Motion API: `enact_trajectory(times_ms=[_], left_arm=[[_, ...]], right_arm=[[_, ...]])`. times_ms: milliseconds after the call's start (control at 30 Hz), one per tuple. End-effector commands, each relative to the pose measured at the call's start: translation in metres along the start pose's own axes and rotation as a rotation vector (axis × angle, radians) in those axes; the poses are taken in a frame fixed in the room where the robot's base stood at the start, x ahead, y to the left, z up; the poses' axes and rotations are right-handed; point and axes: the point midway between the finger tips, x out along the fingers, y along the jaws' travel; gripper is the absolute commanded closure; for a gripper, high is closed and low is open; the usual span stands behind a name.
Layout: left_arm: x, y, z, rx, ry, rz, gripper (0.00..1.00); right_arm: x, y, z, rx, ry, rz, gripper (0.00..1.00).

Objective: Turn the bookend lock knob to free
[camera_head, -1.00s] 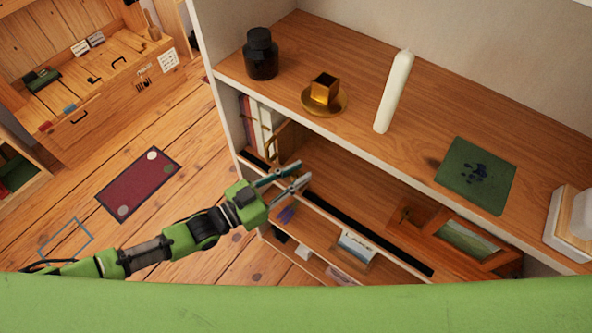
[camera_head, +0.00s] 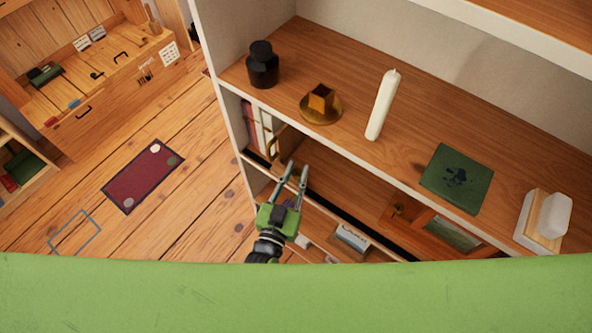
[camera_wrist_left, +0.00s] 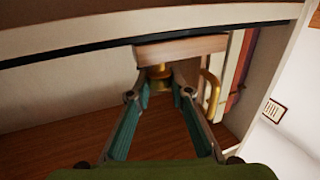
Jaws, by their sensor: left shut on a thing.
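My left gripper (camera_head: 297,170) reaches up from the lower edge of the head view into the shelf compartment under the top board. In the left wrist view its fingers (camera_wrist_left: 162,86) are closed in on a small brass knob (camera_wrist_left: 159,72), which is partly hidden between the tips. The knob sits by a wooden block (camera_wrist_left: 180,49), seemingly part of the bookend. A curved brass handle (camera_wrist_left: 212,92) is right of the fingers. In the head view the bookend (camera_head: 283,140) shows beside the upright books (camera_head: 261,128). The knob's setting cannot be read. My right gripper is not in view.
A framed picture (camera_head: 452,232) lies lower right. The shelf's white side wall (camera_head: 235,130) is close left.

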Motion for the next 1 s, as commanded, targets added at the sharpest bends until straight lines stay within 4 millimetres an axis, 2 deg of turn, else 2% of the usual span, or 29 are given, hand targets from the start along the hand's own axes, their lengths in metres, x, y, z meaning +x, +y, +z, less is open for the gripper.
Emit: enact_trajectory(times_ms=[667, 700, 733, 1000], left_arm=[[0.0007, -0.0002, -0.0006, 0.001, 0.002, -0.057, 1.0], [0.0007, -0.0002, -0.0007, 0.0, 0.003, -0.057, 0.73], [0.0007, -0.0001, -0.0007, 0.0, 0.003, -0.057, 0.65], [0.0006, 0.0, -0.0007, 0.0, 0.002, -0.056, 0.63]], right_arm=[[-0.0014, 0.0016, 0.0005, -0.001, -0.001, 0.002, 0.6], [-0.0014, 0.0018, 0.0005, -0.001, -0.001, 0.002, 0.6], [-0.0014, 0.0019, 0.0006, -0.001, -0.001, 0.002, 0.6], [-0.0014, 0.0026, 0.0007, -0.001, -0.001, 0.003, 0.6]])
